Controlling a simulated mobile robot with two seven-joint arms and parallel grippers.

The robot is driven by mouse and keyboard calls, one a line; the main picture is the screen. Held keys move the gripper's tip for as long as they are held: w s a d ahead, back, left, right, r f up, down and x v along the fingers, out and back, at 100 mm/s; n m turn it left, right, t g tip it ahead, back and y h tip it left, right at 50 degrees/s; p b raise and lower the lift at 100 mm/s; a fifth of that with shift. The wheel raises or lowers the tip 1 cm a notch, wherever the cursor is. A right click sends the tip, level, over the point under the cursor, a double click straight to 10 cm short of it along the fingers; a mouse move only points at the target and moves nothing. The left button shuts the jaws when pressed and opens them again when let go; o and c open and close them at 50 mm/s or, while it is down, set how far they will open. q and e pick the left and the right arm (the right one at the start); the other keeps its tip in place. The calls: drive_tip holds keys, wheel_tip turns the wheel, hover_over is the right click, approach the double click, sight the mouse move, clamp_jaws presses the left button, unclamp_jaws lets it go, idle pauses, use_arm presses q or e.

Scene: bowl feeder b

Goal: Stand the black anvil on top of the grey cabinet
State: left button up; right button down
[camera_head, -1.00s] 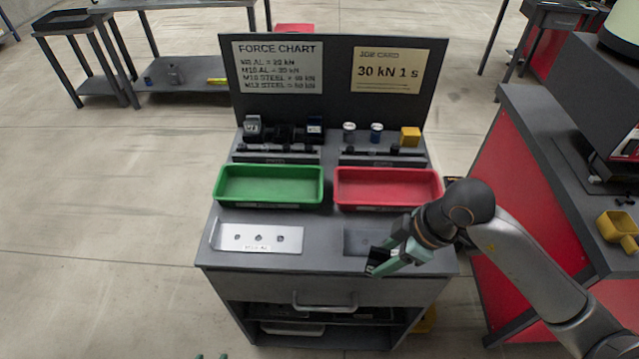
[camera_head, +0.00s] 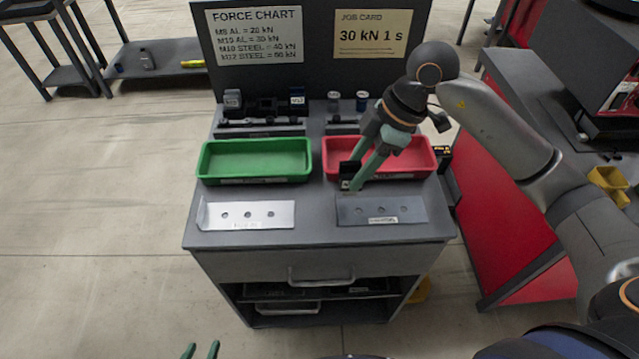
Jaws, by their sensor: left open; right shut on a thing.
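The grey cabinet (camera_head: 316,215) stands in the middle, with a drawer, open shelves and a back panel. My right gripper (camera_head: 354,184) reaches over its top from the right and is shut on a small black block, which looks like the black anvil (camera_head: 346,170). The anvil is in front of the left end of the red tray, partly hidden by the fingers. I cannot tell whether it touches the cabinet top. My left gripper (camera_head: 201,350) shows only its green fingertips at the bottom edge, apart and empty, in front of the cabinet.
A green tray (camera_head: 202,172) and a red tray (camera_head: 428,160) sit on the cabinet top. A silver plate (camera_head: 247,215) and a dark plate (camera_head: 380,209) lie before them. Racks with small tools stand behind. A red-sided bench (camera_head: 510,220) is at the right.

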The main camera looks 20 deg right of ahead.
drive_tip(key=shift+w+a+f, duration=0.7)
drive_tip(key=shift+a+f, duration=0.25)
drive_tip(key=shift+f, duration=0.7)
drive_tip(key=shift+w+a+f, duration=0.75)
drive_tip(key=shift+a+f, duration=0.2)
drive_tip(key=shift+f, duration=0.65)
drive_tip(key=shift+w+a+f, duration=0.7)
drive_tip(key=shift+a+f, duration=0.25)
drive_tip(key=shift+f, duration=0.7)
drive_tip(key=shift+f, duration=0.15)
drive_tip(key=shift+c, duration=1.7)
unclamp_jaws()
drive_tip(key=v, duration=1.2)
drive_tip(key=shift+s+d, duration=0.1)
